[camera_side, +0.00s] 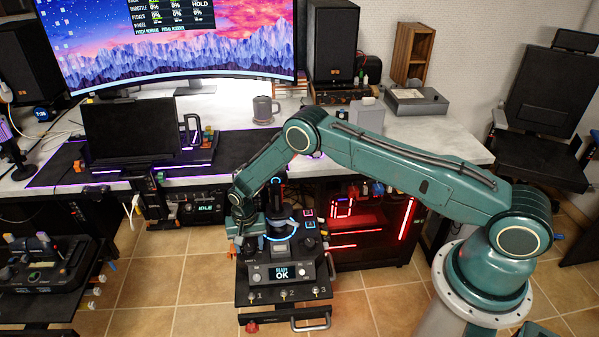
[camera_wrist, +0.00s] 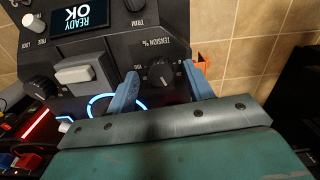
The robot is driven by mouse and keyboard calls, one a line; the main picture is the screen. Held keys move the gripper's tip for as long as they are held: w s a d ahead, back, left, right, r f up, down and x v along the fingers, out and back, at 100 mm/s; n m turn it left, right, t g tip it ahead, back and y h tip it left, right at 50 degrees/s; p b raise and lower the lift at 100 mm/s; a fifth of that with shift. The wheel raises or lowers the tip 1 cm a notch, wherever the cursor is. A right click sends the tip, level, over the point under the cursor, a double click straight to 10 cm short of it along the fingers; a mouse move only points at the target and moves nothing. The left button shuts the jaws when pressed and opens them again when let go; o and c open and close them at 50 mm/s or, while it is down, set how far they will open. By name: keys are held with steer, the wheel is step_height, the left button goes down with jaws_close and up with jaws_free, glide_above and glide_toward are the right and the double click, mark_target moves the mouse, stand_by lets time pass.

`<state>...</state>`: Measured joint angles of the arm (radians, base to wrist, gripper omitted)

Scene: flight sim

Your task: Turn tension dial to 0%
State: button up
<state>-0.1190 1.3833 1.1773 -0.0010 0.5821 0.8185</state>
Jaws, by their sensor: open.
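The tension dial (camera_wrist: 161,72) is a round black knob under the label "TENSION %", which reads upside down in the wrist view. A light pointer mark shows on it, but I cannot read its setting. My gripper (camera_wrist: 159,76) is open, with one blue finger on each side of the dial and a gap showing beside the knob. I cannot tell how far down the fingers reach. In the side view, my gripper is over the left part of the control unit (camera_side: 262,294), and my arm hides the dial there.
The unit's display (camera_wrist: 80,18) reads "READY OK". Another black knob (camera_wrist: 41,88) is farther left. A desk (camera_side: 440,130) with a monitor (camera_side: 170,45) stands behind.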

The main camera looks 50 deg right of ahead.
steer(key=shift+f, duration=0.3)
steer(key=c, duration=1)
